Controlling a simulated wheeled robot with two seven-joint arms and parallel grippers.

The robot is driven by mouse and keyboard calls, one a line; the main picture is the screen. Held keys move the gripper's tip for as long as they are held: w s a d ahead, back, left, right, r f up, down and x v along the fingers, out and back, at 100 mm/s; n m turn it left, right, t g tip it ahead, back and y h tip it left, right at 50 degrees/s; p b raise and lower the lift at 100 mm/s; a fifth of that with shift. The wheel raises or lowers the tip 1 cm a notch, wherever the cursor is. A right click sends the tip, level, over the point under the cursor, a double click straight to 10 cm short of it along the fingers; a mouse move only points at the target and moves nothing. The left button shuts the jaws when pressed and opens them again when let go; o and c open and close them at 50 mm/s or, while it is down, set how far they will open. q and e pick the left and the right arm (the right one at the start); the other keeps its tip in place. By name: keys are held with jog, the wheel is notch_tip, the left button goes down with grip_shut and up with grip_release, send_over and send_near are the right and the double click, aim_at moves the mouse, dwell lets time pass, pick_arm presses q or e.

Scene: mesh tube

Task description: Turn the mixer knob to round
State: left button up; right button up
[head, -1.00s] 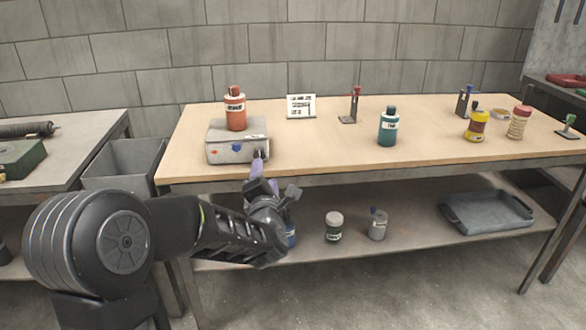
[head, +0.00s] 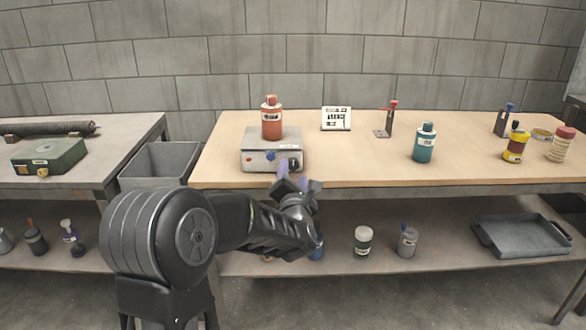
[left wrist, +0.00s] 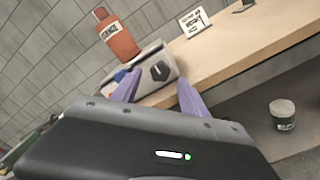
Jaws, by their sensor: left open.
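The mixer (head: 257,160) is a pale grey box at the left end of the wooden table, with an orange-red bottle (head: 272,122) standing on it. Its front carries a blue round part (head: 270,156) and a dark knob at the right, largely hidden by my gripper in the head view. In the left wrist view the dark knob (left wrist: 160,71) shows as an angular shape between my fingers. My left gripper (head: 297,178) is open and empty, its purple fingers close in front of the mixer's front right; I cannot tell whether they touch the knob. My right gripper is out of view.
A small sign (head: 336,118), a red-topped stand (head: 388,120) and a teal bottle (head: 424,144) stand farther right on the table. Jars and a grey tray (head: 528,237) are on the lower shelf. A grey bin (head: 160,165) stands left of the table.

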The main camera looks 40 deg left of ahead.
aim_at(293, 166)
pick_arm(q)
jog(key=shift+x, duration=1.85)
grip_shut()
